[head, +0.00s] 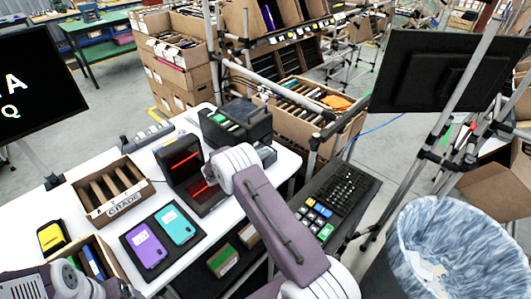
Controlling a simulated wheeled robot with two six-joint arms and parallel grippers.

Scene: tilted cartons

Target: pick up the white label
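I cannot make out a separate white label on the table. A black printer-like device (236,125) with green marks on top stands at the back right of the white table (110,165). My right arm reaches up from the bottom, and its gripper (210,175) is over the dark scanner stand (182,160) with red lights, just left of and nearer than the printer. The wrist hides most of this gripper, so its fingers and anything between them are unclear. Part of my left arm shows at the bottom left; its gripper is not visible.
A carton marked GRADE (113,190), a purple phone (146,246) and a teal phone (177,225) on a black mat are left of my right arm. A black keyboard (345,188) is to its right. A lined bin (450,235) stands at the right.

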